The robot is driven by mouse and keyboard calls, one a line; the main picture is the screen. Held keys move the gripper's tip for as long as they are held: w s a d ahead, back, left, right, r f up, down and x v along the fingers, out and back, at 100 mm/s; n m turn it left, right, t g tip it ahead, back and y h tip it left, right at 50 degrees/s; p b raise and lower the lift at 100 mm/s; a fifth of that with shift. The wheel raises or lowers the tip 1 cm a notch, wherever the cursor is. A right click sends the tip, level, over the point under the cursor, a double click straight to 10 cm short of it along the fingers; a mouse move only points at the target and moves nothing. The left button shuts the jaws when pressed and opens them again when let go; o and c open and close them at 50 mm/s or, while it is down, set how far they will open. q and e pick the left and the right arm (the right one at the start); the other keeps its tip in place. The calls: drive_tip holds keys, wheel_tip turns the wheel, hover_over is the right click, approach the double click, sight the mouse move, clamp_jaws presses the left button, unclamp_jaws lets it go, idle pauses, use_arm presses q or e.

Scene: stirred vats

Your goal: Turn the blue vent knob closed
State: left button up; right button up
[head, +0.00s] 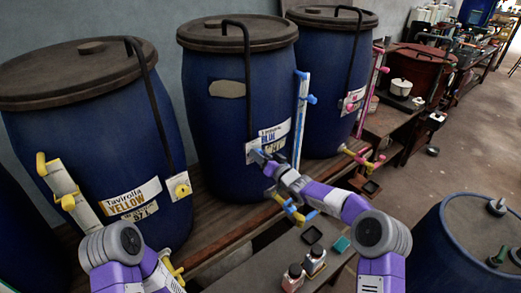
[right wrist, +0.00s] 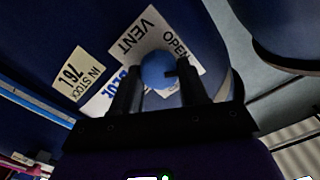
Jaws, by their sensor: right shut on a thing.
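The blue vent knob (right wrist: 155,69) shows in the right wrist view, on a white plate (right wrist: 136,37) lettered VENT and OPEN on the blue vat. A small dark mark is on the knob's right side, towards the OPEN side of the plate. My right gripper (head: 260,156) is at the front of the middle vat (head: 215,125) in the head view, shut on the knob with one finger on each side. The gripper mostly hides the knob in the head view.
The yellow-labelled vat (head: 75,125) stands to the left, with a yellow knob (head: 181,187). Another vat (head: 330,85) with pink fittings stands behind right. A blue-and-yellow tap (head: 293,213) sits below my right forearm. Small bottles (head: 314,262) stand on the low bench; a drum (head: 470,240) stands right.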

drive_tip(key=shift+w+d+f+m, duration=0.1)
drive_tip(key=shift+f+m, duration=0.05)
drive_tip(key=shift+m, duration=2.7)
drive_tip(key=shift+f+m, duration=0.1)
drive_tip(key=shift+m, duration=2.75)
drive_tip(key=o, duration=1.1)
drive_tip(key=shift+c, duration=0.2)
drive_tip(key=v, duration=0.7)
drive_tip(key=shift+s, duration=0.25)
drive_tip(key=shift+d, duration=0.15)
